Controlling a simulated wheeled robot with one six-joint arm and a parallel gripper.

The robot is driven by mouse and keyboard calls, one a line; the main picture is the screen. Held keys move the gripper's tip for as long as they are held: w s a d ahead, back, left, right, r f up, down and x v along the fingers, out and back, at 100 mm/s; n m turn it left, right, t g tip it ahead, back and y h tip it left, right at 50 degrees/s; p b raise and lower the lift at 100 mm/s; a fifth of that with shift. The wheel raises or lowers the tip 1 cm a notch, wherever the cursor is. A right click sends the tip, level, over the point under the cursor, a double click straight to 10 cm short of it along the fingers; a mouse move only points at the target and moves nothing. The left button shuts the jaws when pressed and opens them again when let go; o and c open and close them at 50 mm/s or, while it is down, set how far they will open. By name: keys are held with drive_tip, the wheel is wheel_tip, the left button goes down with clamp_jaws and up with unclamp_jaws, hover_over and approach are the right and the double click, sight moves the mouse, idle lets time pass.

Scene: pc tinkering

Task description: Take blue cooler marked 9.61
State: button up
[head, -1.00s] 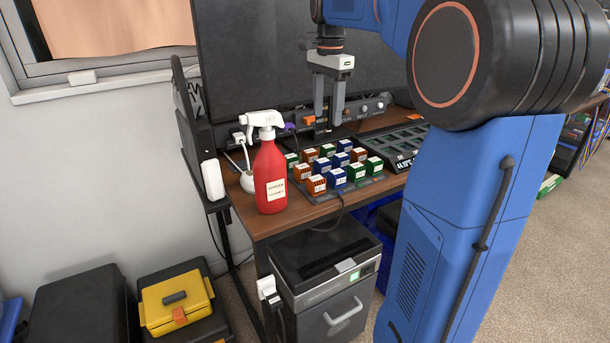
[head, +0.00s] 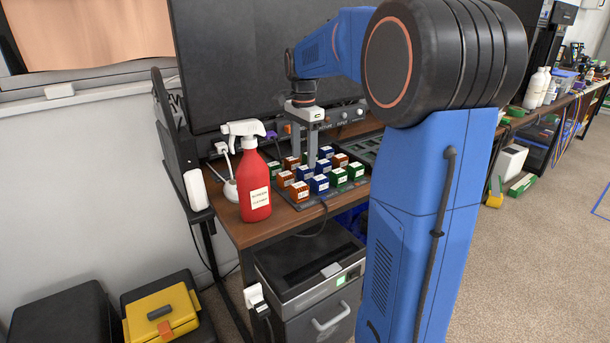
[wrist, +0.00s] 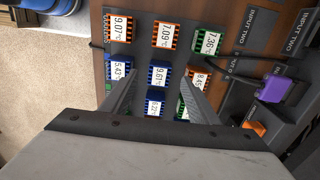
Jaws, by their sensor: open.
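The blue cooler marked 9.61 (wrist: 159,76) shows in the middle of the wrist view with its white label up. In the head view it is a blue block (head: 304,173) in the middle of the cooler rows. My gripper (wrist: 160,82) is open and empty, pointing down, with one finger to each side of this cooler in the wrist view. In the head view my gripper (head: 304,160) hangs over the rows. I cannot tell whether the fingertips are above the cooler or level with it.
Other coolers stand close around: blue 5.43 (wrist: 119,69), orange 7.09 (wrist: 166,35), orange 9.07 (wrist: 120,28) and green 7.36 (wrist: 207,41). A purple plug (wrist: 272,88) lies near. A red spray bottle (head: 254,180) stands left of the rows; a dark monitor (head: 270,60) stands behind.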

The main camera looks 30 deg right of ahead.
sight(305, 167)
drive_tip(key=shift+d+f, duration=0.15)
drive_tip(key=shift+f, duration=1.3)
drive_tip(key=shift+d+f, duration=0.1)
drive_tip(key=shift+f, duration=1.3)
drive_tip(key=c, duration=1.2)
